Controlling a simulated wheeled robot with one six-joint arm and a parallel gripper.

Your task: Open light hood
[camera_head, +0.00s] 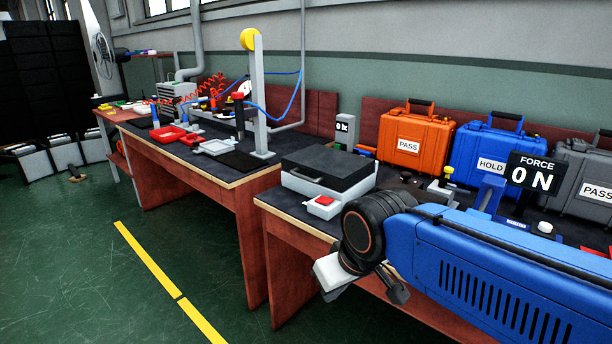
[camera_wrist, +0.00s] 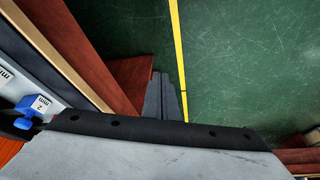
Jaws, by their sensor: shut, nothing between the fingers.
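The likely light hood is a low box with a black lid (camera_head: 328,168) and a light grey base, on the near bench in the head view. Its lid lies flat and looks closed, with a handle at the front. A small white box with a red button (camera_head: 325,200) stands in front of it. My gripper shows in the wrist view (camera_wrist: 160,78), with its dark fingers together and empty. It is off the bench's front edge, over the floor side, in front of and below the hood. The hood is not recognisable in the wrist view.
Orange (camera_head: 413,140), blue (camera_head: 484,152) and grey (camera_head: 584,178) cases stand along the back of the bench. A FORCE display (camera_head: 534,174) stands at right. A tall post (camera_head: 259,95) rises from the farther bench.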

